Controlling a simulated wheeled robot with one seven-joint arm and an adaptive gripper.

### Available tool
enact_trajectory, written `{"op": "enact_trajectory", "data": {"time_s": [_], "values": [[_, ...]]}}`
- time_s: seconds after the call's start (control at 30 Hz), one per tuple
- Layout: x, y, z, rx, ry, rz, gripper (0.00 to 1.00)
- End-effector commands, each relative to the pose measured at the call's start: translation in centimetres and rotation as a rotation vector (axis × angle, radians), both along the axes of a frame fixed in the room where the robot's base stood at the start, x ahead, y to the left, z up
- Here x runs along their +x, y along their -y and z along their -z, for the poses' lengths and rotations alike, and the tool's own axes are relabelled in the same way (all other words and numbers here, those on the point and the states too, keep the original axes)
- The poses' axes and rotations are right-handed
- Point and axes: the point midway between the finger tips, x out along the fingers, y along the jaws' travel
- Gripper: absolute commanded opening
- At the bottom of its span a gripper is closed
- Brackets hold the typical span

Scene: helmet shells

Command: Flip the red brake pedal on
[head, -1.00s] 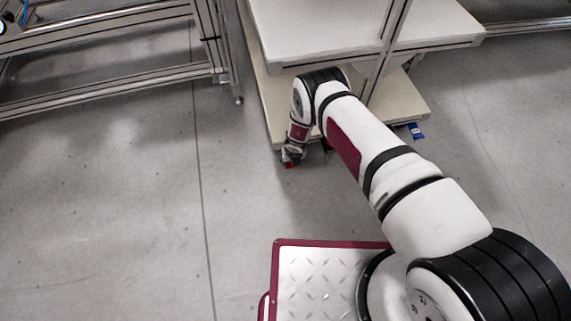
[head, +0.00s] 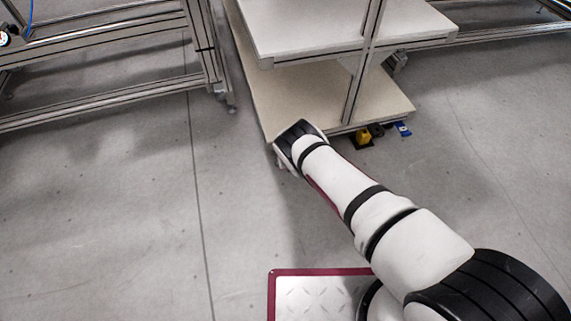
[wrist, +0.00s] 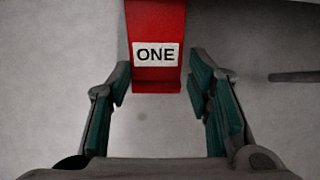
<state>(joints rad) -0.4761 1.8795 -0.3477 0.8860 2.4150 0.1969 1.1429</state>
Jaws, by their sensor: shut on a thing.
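The red brake pedal (wrist: 157,74) shows at the top middle of the wrist view, with a white label reading "ONE" near its lower end. My gripper (wrist: 160,80) has its two green-padded fingers on either side of the pedal's lower end and is shut on it. In the head view my gripper and the red pedal are hidden behind my forearm, near the front left corner of the low shelf.
The cart's low beige shelf (head: 290,92) and its white upper shelf (head: 305,28) stand ahead of my arm. A yellow part (head: 362,137) and a blue pedal (head: 403,129) show under its front edge. A metal frame (head: 120,68) stands left; the floor (head: 110,210) at left is clear.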

Motion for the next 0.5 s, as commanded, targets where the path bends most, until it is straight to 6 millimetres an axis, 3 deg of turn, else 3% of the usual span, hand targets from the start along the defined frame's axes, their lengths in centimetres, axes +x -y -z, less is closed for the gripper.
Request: {"op": "enact_trajectory", "data": {"time_s": [0.07, 0.1, 0.17, 0.5], "values": [[-0.50, -1.06, 0.28, 0.017, -0.005, -0.010, 0.00], [-0.50, -1.06, 0.28, 0.017, -0.005, -0.010, 0.55], [-0.48, -1.03, 0.27, 0.016, -0.005, -0.010, 0.69], [-0.27, -0.57, 0.02, 0.009, -0.003, -0.006, 0.70]]}}
